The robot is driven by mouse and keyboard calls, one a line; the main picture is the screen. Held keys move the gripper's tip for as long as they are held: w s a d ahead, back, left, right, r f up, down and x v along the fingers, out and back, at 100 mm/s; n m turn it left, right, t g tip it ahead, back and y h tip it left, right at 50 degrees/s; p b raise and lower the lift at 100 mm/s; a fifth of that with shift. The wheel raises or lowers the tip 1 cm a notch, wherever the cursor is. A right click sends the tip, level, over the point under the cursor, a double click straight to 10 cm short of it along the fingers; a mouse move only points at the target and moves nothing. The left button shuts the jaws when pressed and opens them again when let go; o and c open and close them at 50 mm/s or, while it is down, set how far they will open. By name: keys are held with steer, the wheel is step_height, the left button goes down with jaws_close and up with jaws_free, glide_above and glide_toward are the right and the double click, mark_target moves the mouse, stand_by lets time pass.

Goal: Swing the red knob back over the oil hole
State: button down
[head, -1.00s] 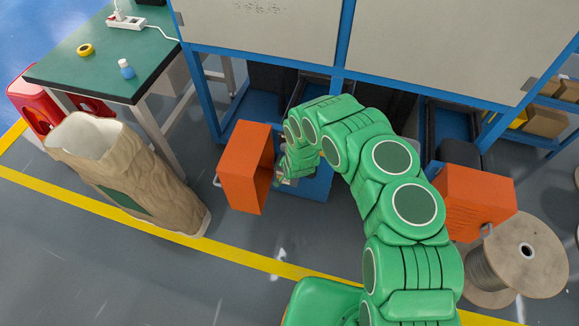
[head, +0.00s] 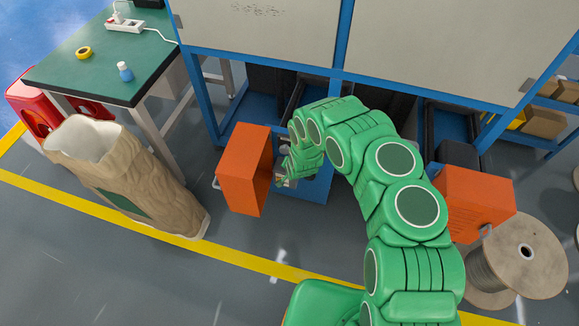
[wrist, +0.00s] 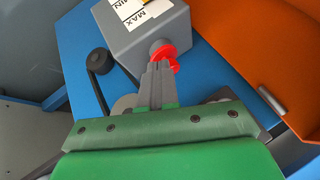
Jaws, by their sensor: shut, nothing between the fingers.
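In the wrist view the red knob (wrist: 162,50) is on the end of a grey box (wrist: 145,32) with a white label reading MIN and MAX. My gripper (wrist: 161,66) is shut and empty, with its fingertips at the knob, overlapping it in the picture. I cannot tell whether they touch it. The oil hole cannot be made out; the knob and fingers cover part of the box's end. In the head view my gripper (head: 283,180) is small beside the open orange door, and the knob is not discernible there.
The open orange door (head: 243,170) stands left of my gripper, close by; its inside (wrist: 265,50) fills the right of the wrist view. A black round part (wrist: 99,61) sits on the blue surface (wrist: 88,95). A paper sack (head: 130,180) stands further left.

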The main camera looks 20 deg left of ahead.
steer(key=s+a+r, duration=0.1)
steer(key=s+r, duration=0.7)
steer(key=s, duration=0.1)
steer(key=shift+s, duration=0.15)
stand_by(0.5)
stand_by(0.5)
